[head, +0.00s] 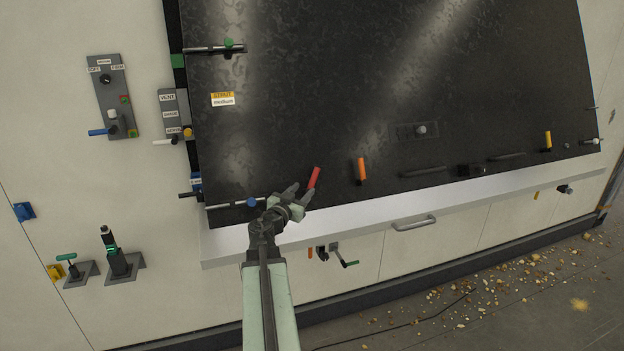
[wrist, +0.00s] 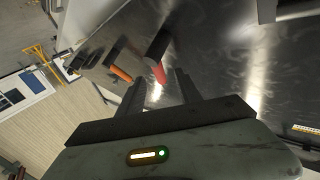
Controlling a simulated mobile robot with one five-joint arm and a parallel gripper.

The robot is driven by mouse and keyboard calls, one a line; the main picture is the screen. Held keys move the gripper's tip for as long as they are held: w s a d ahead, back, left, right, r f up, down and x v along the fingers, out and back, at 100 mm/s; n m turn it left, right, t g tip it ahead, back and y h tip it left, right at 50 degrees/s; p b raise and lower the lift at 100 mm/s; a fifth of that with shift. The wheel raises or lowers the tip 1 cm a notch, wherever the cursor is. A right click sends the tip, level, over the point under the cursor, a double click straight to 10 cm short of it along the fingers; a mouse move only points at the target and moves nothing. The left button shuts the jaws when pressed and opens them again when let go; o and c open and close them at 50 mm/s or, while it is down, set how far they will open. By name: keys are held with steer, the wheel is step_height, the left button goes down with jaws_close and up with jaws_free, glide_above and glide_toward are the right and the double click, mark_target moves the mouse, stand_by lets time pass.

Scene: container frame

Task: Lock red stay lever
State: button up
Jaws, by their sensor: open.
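The red stay lever (head: 315,177) stands at the lower edge of the dark panel (head: 330,100), tilted a little to the right. In the wrist view the red lever (wrist: 159,72) shows just beyond the fingertips, roughly between them. My gripper (head: 299,192) is open and empty, close to the lever's lower left in the head view. My gripper also shows in the wrist view (wrist: 160,80) with its two fingers apart. Whether a finger touches the lever cannot be told. The lever's base is partly hidden by my gripper in the head view.
An orange lever (head: 361,170) stands right of the red one, and a yellow lever (head: 548,141) is at the far right. A blue-knobbed rod (head: 252,202) lies left of my gripper. A pale ledge (head: 450,197) runs below the panel. Debris (head: 500,280) lies on the floor.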

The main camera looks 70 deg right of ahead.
mark_target(311, 184)
steer(key=d, duration=0.7)
steer(key=shift+s+d, duration=0.3)
steer(key=shift+s, duration=0.1)
jaws_close()
steer(key=shift+s+a+f, duration=0.1)
steer(key=shift+f, duration=0.05)
stand_by(0.7)
